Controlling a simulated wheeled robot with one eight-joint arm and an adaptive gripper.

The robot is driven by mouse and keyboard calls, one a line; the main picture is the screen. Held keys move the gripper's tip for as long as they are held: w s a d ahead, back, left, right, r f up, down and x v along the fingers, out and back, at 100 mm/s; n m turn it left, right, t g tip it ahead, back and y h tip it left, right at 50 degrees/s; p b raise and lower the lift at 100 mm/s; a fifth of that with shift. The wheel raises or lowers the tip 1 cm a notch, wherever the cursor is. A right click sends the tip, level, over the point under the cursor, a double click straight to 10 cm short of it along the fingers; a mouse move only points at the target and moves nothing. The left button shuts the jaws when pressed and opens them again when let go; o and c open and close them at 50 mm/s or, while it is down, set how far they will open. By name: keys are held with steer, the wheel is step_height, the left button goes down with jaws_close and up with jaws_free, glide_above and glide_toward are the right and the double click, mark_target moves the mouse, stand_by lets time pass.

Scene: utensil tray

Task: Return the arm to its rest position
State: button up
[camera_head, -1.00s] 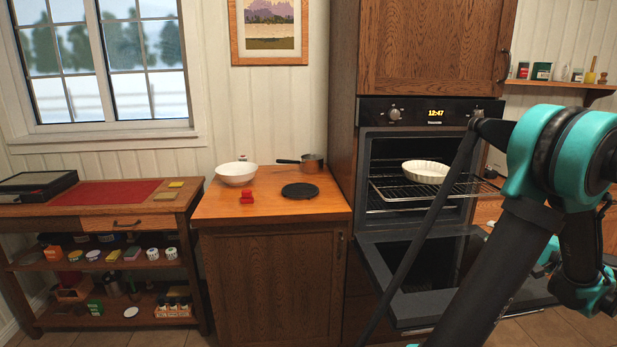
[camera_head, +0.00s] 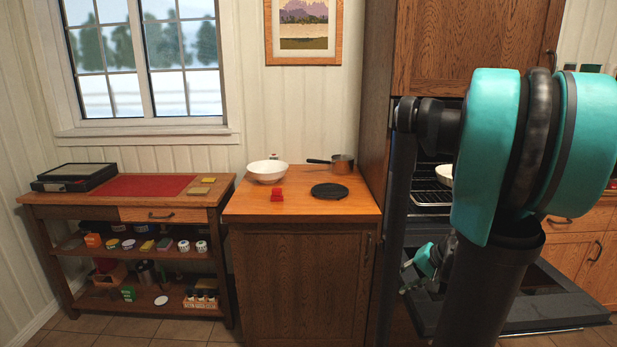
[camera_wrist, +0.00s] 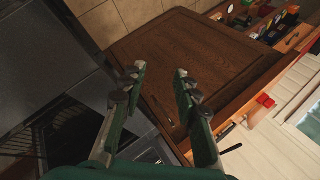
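My arm, teal and black, fills the right side of the head view in front of the oven. My gripper shows small in the head view (camera_head: 430,260), low beside the open oven. In the wrist view my gripper (camera_wrist: 160,82) has its two fingers apart, with nothing between them. Beyond the fingers is the dark wooden cabinet front (camera_wrist: 200,50), and a grey oven surface lies at the left.
The oven door (camera_head: 550,300) hangs open, with a white dish (camera_head: 444,174) on its rack. The counter (camera_head: 300,208) holds a white bowl (camera_head: 267,171), a red object (camera_head: 277,195) and a saucepan (camera_head: 342,163). A shelf unit (camera_head: 130,214) stands left.

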steer(key=s+a+f+n+h, duration=0.5)
steer(key=s+a+n, duration=0.1)
steer(key=s, duration=0.4)
steer(key=shift+a+f+n+g, duration=0.35)
steer(key=shift+a+n+g, duration=0.05)
steer(key=shift+a, duration=0.05)
